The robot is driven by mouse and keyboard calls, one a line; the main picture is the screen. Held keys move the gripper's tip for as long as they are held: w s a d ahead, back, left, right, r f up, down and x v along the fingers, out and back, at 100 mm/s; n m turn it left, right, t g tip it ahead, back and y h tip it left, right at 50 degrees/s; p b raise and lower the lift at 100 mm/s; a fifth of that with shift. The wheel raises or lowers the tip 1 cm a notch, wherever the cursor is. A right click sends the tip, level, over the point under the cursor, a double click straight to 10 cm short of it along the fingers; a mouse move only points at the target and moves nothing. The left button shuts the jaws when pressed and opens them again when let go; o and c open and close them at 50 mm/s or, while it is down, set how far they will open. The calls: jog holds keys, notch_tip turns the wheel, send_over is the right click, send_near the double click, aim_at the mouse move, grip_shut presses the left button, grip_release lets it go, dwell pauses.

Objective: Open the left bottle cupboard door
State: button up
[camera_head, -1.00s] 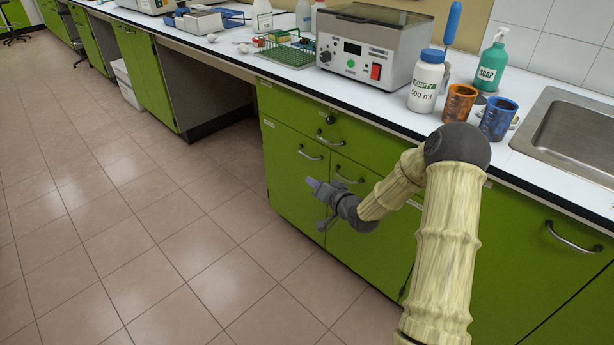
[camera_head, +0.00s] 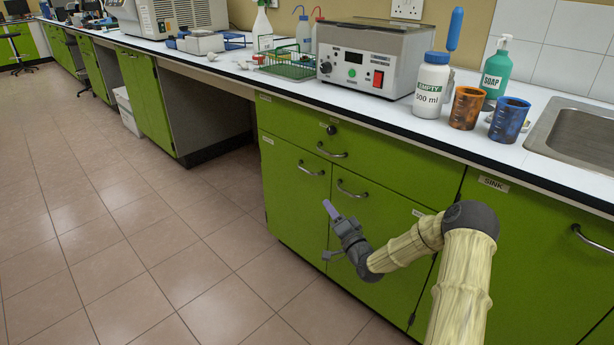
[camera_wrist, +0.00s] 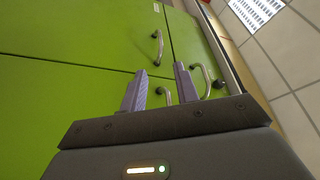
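The left bottle cupboard door (camera_head: 290,205) is green and closed in the head view. Its curved metal handle (camera_head: 311,169) is near its top right; in the wrist view this appears to be the upper handle (camera_wrist: 158,47). The right door (camera_head: 375,225) is also closed, with its own handle (camera_head: 352,189). My gripper (camera_head: 330,231) is open and empty in front of the doors, below the two handles in the head view. In the wrist view its two fingers (camera_wrist: 160,87) stand apart, with what looks like the right door's handle (camera_wrist: 164,94) behind the gap.
A drawer with a handle (camera_head: 332,151) is above the doors. The white worktop edge (camera_head: 400,142) overhangs them, carrying a heater box (camera_head: 370,60), a white bottle (camera_head: 431,85) and beakers (camera_head: 467,107). The tiled floor (camera_head: 150,230) at left is clear.

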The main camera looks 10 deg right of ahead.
jog(key=b, duration=0.5)
send_near(308, 176)
jog(key=w+a+r, duration=0.4)
jog(key=r, duration=0.2)
jog(key=shift+w+a+r, duration=0.1)
jog(key=shift+r, duration=0.05)
jog(key=shift+c, duration=0.4)
grip_shut()
